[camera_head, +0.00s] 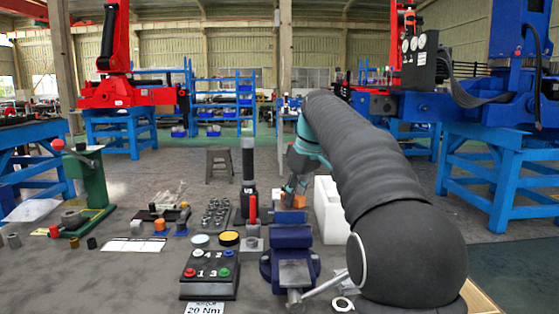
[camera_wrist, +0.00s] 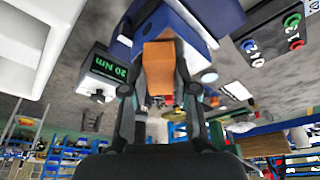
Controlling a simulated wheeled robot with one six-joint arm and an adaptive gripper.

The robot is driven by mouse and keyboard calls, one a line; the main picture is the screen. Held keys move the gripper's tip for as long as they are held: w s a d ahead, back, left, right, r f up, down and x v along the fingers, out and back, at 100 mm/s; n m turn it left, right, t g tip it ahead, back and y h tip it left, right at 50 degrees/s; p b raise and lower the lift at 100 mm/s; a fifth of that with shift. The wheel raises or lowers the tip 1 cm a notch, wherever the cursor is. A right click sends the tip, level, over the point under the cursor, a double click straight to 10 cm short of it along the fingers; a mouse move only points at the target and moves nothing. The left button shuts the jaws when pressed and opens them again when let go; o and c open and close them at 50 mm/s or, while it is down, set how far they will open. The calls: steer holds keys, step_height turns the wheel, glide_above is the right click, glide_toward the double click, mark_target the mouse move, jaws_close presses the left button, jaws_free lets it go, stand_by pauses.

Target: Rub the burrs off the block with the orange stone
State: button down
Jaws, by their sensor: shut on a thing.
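My gripper (camera_wrist: 159,88) is shut on the orange stone (camera_wrist: 158,62), which sticks out beyond the fingertips in the wrist view. In the head view my gripper (camera_head: 291,188) is low over the table, behind the blue vise (camera_head: 291,238), with a little orange showing at its fingers. Blue bodywork (camera_wrist: 185,28) lies just beyond the stone in the wrist view; I cannot tell whether the stone touches it. I cannot pick out the block or its burrs clearly.
A white bin (camera_head: 328,208) stands right of my gripper. Left are a button box (camera_head: 210,270), a tray of small metal parts (camera_head: 215,214), a red-handled tool (camera_head: 252,212) and a green press (camera_head: 93,180).

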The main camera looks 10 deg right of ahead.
mark_target(277, 206)
steer(key=shift+s+d, duration=0.2)
steer(key=shift+d, duration=1)
steer(key=shift+a+f, duration=0.1)
steer(key=shift+a, duration=0.2)
steer(key=shift+w+a, duration=0.2)
steer(key=shift+a, duration=0.85)
steer(key=shift+w+a, duration=0.15)
steer(key=shift+a, duration=0.9)
steer(key=shift+w+a, duration=0.2)
steer(key=shift+a, duration=0.85)
steer(key=shift+w+a+r, duration=0.1)
steer(key=shift+a+r, duration=0.05)
steer(key=shift+r, duration=0.05)
step_height(277, 206, up, 8)
